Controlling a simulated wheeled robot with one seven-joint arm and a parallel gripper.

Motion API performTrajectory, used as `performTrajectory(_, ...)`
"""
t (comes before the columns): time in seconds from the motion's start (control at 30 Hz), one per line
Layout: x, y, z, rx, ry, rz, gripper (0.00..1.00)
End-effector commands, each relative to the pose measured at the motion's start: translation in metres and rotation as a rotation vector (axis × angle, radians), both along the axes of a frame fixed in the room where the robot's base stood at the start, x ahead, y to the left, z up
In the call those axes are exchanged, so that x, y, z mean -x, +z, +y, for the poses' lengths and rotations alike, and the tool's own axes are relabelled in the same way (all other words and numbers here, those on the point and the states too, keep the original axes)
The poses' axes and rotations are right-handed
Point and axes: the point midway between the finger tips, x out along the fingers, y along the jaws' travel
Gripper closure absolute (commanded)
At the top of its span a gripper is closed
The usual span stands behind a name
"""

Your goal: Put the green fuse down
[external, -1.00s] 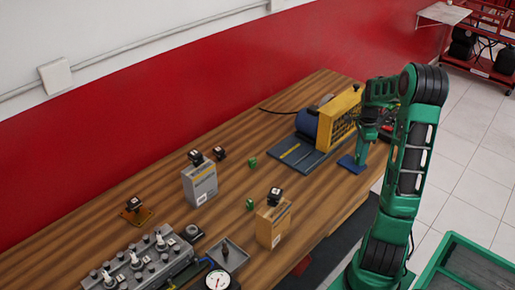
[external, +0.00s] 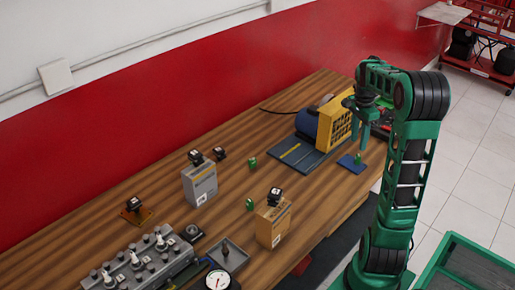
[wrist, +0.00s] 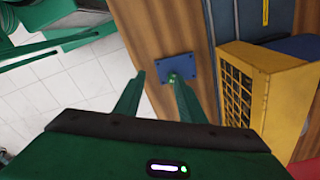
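A green fuse (external: 358,157) stands on the small blue plate (external: 346,164) near the table's right edge. In the wrist view the fuse (wrist: 173,78) is on the blue plate (wrist: 203,68), close beside the tip of the right-hand finger, which partly covers it. My gripper (external: 363,143) is above the plate with its fingers apart. In the wrist view my gripper (wrist: 158,79) is open, with nothing held between the fingers. Two other green fuses (external: 252,162) and (external: 250,204) stand on the wooden table.
A yellow-and-blue machine (external: 335,120) stands just behind the plate, with a dark blue mat (external: 290,153) beside it. A grey box (external: 200,185) and a tan box (external: 273,224) stand further left. A grey valve block (external: 135,265) is at the front left.

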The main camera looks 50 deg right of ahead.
Motion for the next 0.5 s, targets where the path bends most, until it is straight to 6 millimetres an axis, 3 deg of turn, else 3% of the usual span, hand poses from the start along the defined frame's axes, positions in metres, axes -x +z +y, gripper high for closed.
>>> performTrajectory(0.03,0.004,0.002,0.024,0.007,0.104,0.009,0.64)
performTrajectory(0.1,0.013,0.003,0.05,0.011,0.248,0.021,0.64)
performTrajectory(0.27,0.04,-0.001,0.104,0.008,0.57,0.037,0.64)
performTrajectory(0.5,0.091,-0.021,0.174,-0.022,1.055,0.028,0.64)
